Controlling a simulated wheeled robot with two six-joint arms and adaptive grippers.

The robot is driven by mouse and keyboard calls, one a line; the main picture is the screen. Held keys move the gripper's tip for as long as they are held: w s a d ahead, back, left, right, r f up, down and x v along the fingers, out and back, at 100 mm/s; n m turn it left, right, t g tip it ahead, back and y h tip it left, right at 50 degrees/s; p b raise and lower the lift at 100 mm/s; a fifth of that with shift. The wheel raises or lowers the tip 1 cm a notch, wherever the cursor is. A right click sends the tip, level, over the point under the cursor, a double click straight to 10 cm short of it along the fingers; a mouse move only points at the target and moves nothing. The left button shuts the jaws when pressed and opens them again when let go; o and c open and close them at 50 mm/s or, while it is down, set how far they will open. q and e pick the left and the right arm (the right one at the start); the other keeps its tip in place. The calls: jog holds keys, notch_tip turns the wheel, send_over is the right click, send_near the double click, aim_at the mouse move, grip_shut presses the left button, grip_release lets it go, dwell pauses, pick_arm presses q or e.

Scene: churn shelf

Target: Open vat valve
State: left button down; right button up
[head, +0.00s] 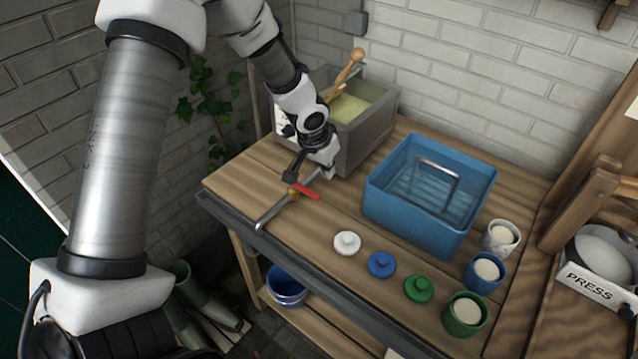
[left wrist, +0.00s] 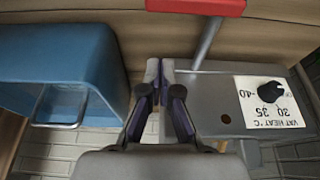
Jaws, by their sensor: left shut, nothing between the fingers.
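The grey vat (head: 372,132) stands at the back left of the wooden bench, with pale yellow contents and a wooden paddle in it. Its valve has a red handle (head: 306,190) and a metal spout (head: 268,213) that reaches over the bench's front edge. The red handle (left wrist: 195,6) also shows at the top of the left wrist view. My left gripper (head: 329,173) is in front of the vat, just behind the red handle and apart from it. In the left wrist view its fingers (left wrist: 160,72) are together and empty. My wrist hides part of the vat's front.
A blue tub (head: 412,212) with a metal handle stands right of the vat. White (head: 347,243), blue (head: 381,264) and green (head: 419,288) knobbed lids lie along the front. Several filled cups stand at right. A dial (left wrist: 271,91) is on the vat's front.

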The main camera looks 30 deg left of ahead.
aim_at(304, 191)
pick_arm(q)
jog(key=x, duration=0.3)
jog(key=shift+f, duration=0.2)
jog(key=shift+s+a+f+b, duration=0.1)
jog(key=shift+s+f+b, duration=0.35)
jog(key=shift+b, duration=0.7)
jog(key=s+b, duration=0.2)
jog(key=shift+s+r, duration=0.35)
jog(key=shift+s, duration=0.05)
jog(key=shift+s+a+r, duration=0.1)
jog(key=shift+s, duration=0.05)
